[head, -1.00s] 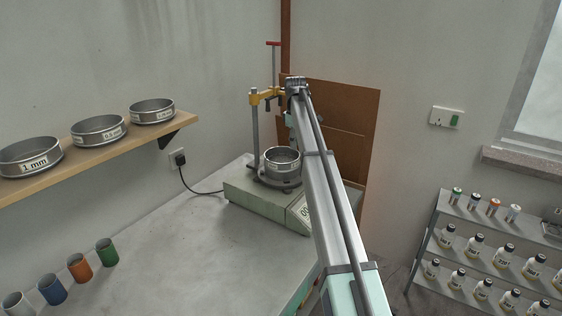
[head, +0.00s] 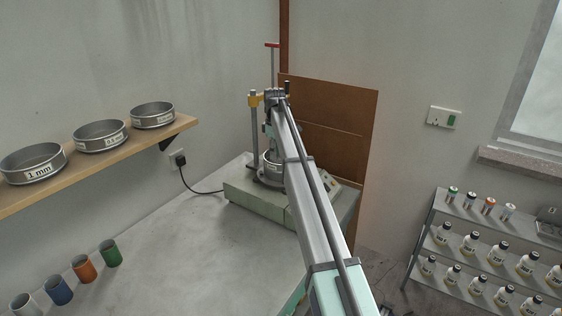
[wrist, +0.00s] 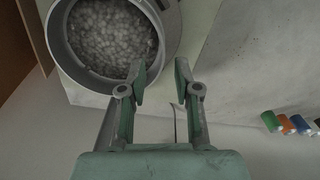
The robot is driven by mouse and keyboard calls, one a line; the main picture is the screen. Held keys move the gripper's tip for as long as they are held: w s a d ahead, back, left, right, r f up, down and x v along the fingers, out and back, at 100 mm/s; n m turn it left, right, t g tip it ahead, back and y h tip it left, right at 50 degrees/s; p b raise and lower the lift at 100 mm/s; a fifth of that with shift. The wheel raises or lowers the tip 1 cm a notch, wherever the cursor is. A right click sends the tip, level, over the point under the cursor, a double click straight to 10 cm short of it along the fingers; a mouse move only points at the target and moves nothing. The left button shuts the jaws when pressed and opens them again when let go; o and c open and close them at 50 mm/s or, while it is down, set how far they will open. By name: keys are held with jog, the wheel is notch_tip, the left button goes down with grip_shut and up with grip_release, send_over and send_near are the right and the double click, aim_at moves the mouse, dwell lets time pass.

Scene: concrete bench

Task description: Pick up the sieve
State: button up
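A round metal sieve (head: 268,163) sits on a pale green shaker (head: 252,203) at the back of the bench. My arm hides much of it in the head view. In the wrist view the sieve (wrist: 57,45) is at upper left, seen from above, with grey granules (wrist: 108,38) inside. The right finger lies outside the sieve, over the pale surroundings.
A clamp post (head: 254,135) stands behind the sieve. Several coloured cups, including a green one (head: 111,253), stand at front left. Three labelled sieves sit on a wall shelf (head: 105,160). A bottle rack (head: 425,235) is at right. The bench middle is clear.

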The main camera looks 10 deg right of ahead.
aim_at(275, 166)
jog(key=shift+s+d+f+p, duration=0.1)
jog(key=shift+f+p, duration=0.55)
jog(key=shift+f, duration=0.9)
jog(key=shift+d+f+p, duration=0.1)
jog(key=shift+f+p, duration=0.55)
jog(key=shift+f, duration=0.85)
grip_shut()
